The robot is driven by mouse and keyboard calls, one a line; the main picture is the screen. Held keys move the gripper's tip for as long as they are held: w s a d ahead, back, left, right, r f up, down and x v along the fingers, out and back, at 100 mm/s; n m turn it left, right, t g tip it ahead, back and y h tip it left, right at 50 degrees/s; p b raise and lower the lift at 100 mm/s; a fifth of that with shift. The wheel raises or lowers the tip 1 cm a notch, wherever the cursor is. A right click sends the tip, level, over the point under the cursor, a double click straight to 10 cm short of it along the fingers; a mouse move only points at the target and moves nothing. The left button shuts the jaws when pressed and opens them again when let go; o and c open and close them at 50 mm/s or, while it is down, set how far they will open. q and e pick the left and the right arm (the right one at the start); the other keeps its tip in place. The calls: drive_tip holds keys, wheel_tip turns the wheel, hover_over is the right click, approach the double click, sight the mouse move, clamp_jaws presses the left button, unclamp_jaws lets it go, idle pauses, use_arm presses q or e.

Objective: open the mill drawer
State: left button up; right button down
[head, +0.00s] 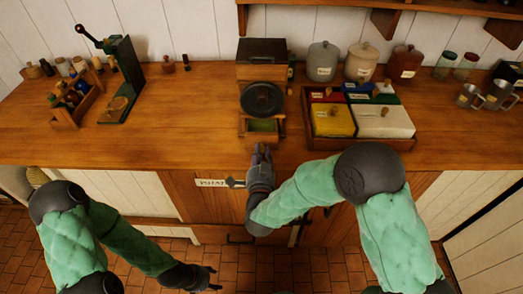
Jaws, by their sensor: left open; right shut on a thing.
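The mill (263,52) is a dark-topped wooden box with a dark round part at its front, standing at the back middle of the counter. Its small wooden drawer (281,128) sticks out at the front, and its greenish inside shows from above. My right gripper (262,150) is at the drawer's front and is shut on it; the fingers hide the exact grip and any knob. My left gripper (214,279) is open and empty, low in front of the cabinets and well away from the mill.
A wooden tray (365,144) of coloured lidded boxes stands close right of the mill. Canisters (323,62) and metal mugs (469,96) stand further right. A green press (124,80) and a bottle caddy (65,116) stand left. The counter (190,115) left of the mill is clear.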

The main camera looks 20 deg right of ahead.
drive_tip(key=c, duration=1.1)
unclamp_jaws()
drive_tip(key=shift+f, duration=0.1)
drive_tip(key=shift+o, duration=0.2)
drive_tip(key=shift+s+a, duration=0.1)
drive_tip(key=v, duration=1.1)
drive_tip(key=shift+s, duration=0.4)
drive_tip(key=shift+w+a, duration=0.1)
wheel_tip(320, 180, down, 21)
drive_tip(key=a+n+g+y, duration=0.1)
drive_tip(key=n+g+y, duration=0.45)
drive_tip(key=g, duration=0.35)
drive_tip(key=s+f+n+g+y, duration=0.3)
drive_tip(key=s+f+g, duration=0.5)
drive_tip(key=s+f, duration=0.4)
drive_tip(key=shift+s+a+f+n, duration=0.4)
drive_tip(key=shift+s+a+n, duration=0.1)
drive_tip(key=shift+n, duration=0.15)
